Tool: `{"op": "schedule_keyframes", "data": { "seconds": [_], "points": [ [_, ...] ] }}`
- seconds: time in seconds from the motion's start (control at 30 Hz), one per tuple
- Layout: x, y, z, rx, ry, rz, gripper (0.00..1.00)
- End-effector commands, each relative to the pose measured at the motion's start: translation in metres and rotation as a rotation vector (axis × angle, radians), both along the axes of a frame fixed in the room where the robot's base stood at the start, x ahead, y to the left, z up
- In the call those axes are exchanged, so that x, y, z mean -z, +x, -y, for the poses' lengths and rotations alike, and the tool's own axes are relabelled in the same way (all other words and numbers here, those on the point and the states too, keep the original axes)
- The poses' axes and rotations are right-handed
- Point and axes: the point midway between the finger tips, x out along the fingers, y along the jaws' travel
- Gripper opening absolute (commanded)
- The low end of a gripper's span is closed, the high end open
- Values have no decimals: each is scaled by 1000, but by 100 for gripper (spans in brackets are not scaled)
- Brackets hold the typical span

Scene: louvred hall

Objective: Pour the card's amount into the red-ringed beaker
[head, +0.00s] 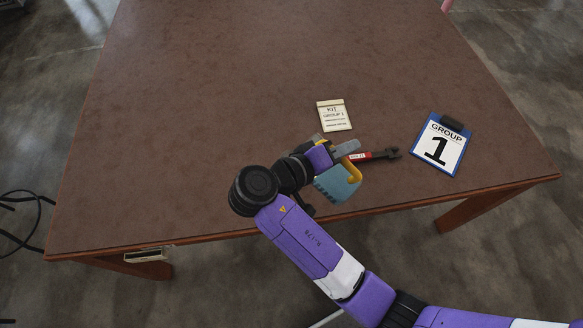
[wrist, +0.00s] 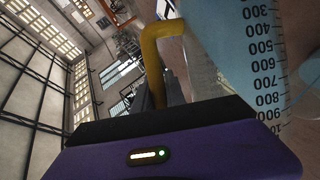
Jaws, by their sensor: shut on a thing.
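My gripper (head: 342,152) is shut on the yellow handle (head: 353,170) of a blue measuring jug (head: 338,184) near the table's front edge. In the wrist view the yellow handle (wrist: 158,50) rises between the fingers, and the jug wall (wrist: 225,35) carries a black scale with numbers from 300 to 900 and beyond. I cannot tell whether the jug touches the table, or what is in it. A card (head: 440,147) reading "GROUP 1" lies on the right of the table. A small cream card (head: 334,115) reads "KIT GROUP 1"; its finer lines are too small to read. No red-ringed beaker is in view.
A dark tool with a red label (head: 373,155) lies just right of my gripper, between the jug and the group card. The brown table (head: 200,110) is bare on its left and far parts. A cable (head: 22,215) lies on the floor at left.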

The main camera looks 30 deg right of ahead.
Motion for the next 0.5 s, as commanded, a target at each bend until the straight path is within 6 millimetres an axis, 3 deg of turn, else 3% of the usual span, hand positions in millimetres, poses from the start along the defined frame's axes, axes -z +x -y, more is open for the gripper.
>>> {"op": "schedule_keyframes", "data": {
  "seconds": [0.5],
  "points": [
    [-10, 8, -3, 1, -35, -72, 0]
  ]
}}
